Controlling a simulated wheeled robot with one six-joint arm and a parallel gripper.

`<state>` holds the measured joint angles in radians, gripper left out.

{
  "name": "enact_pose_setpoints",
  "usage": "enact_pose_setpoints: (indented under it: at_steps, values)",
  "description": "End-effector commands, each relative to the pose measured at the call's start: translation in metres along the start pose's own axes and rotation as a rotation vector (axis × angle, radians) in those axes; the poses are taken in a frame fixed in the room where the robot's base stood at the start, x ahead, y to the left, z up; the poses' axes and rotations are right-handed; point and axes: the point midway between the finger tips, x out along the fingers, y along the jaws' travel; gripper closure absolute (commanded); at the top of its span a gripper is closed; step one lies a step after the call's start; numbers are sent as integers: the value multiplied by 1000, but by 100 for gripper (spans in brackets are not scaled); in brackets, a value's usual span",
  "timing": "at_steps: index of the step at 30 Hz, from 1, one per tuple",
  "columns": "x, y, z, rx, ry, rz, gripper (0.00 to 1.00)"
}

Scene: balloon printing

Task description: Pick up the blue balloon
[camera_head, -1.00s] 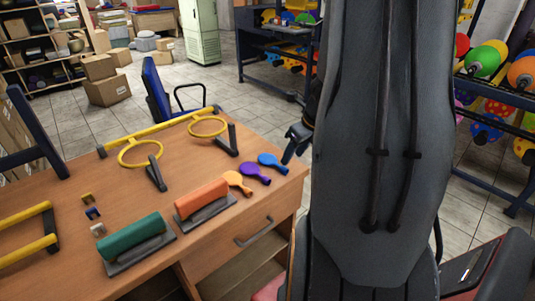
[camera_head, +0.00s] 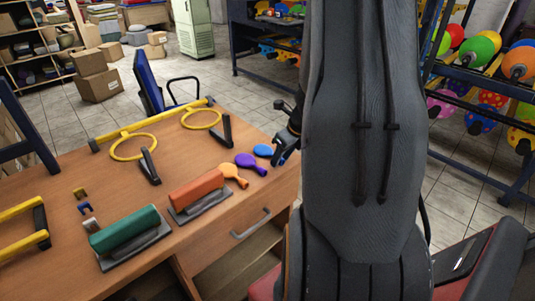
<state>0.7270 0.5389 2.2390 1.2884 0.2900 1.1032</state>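The blue balloon (camera_head: 263,151) lies flat on the wooden desk (camera_head: 165,185) near its right edge, at the far end of a short row. Its round part shows; its neck is hidden behind my gripper (camera_head: 280,156). My gripper is at the balloon's right side, at the desk edge, pointing down. It looks very close to the neck, but I cannot tell whether it touches it. My arm covers part of the gripper, and the gap between its fingers is not clear. A purple balloon (camera_head: 249,164) and an orange balloon (camera_head: 234,175) lie beside the blue one, towards the front.
An orange roller block (camera_head: 197,189) and a green roller block (camera_head: 124,231) lie on the desk. A yellow frame with rings (camera_head: 134,147) stands behind them. A blue chair (camera_head: 149,84) is beyond the desk. A rack of balloons (camera_head: 484,114) stands at the right.

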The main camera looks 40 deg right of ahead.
Motion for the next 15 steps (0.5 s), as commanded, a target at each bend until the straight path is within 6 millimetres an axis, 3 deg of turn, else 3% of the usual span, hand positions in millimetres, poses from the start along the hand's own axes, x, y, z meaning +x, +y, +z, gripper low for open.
enact_pose_setpoints:
  at_steps: [1, 4, 5, 15]
  values:
    - [0, 0, 0, 0, 0, 0, 75]
    - [0, 0, 0, 0, 0, 0, 92]
    - [0, 0, 0, 0, 0, 0, 93]
    - [-1, 0, 0, -1, 0, 0, 93]
